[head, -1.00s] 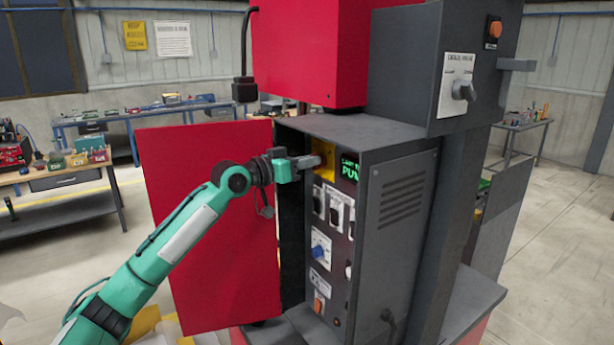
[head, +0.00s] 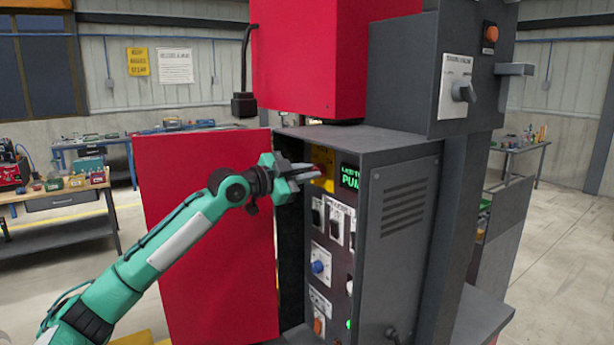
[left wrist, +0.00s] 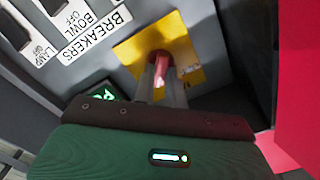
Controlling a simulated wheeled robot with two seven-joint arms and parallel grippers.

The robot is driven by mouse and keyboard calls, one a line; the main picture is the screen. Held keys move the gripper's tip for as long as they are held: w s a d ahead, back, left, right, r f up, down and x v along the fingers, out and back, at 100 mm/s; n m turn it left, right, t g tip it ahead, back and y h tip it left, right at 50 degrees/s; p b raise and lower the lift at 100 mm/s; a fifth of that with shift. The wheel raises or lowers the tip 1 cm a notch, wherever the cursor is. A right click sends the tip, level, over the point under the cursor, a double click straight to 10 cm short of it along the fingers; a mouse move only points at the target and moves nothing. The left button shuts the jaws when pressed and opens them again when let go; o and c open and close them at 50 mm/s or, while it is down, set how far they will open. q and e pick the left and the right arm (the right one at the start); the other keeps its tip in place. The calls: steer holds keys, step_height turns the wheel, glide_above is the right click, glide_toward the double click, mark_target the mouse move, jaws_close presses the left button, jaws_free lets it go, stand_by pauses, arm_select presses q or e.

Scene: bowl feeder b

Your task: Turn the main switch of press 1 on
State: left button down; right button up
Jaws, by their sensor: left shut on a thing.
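The main switch is a red handle (left wrist: 163,67) on a yellow plate (left wrist: 190,48) at the top of the open control cabinet. In the head view the yellow plate (head: 325,184) is left of a lit green display (head: 349,177), and the handle is mostly hidden by my fingers. My left gripper (head: 312,172) reaches in from the left at the plate. In the left wrist view its fingers (left wrist: 160,88) are shut on the red handle, one on each side. My right gripper is not in view.
The red cabinet door (head: 207,235) stands open to the left, close behind my left arm. Breaker switches (head: 333,222), a blue knob (head: 318,267) and an orange switch (head: 318,326) are below the plate. A green lamp (head: 348,324) glows low on the panel.

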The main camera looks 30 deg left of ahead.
arm_select(q)
steer(key=shift+m, duration=0.6)
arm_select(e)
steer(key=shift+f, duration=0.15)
arm_select(q)
steer(key=c, duration=1.4)
jaws_free()
steer(key=shift+c, duration=0.2)
steer(key=shift+s+f, duration=0.1)
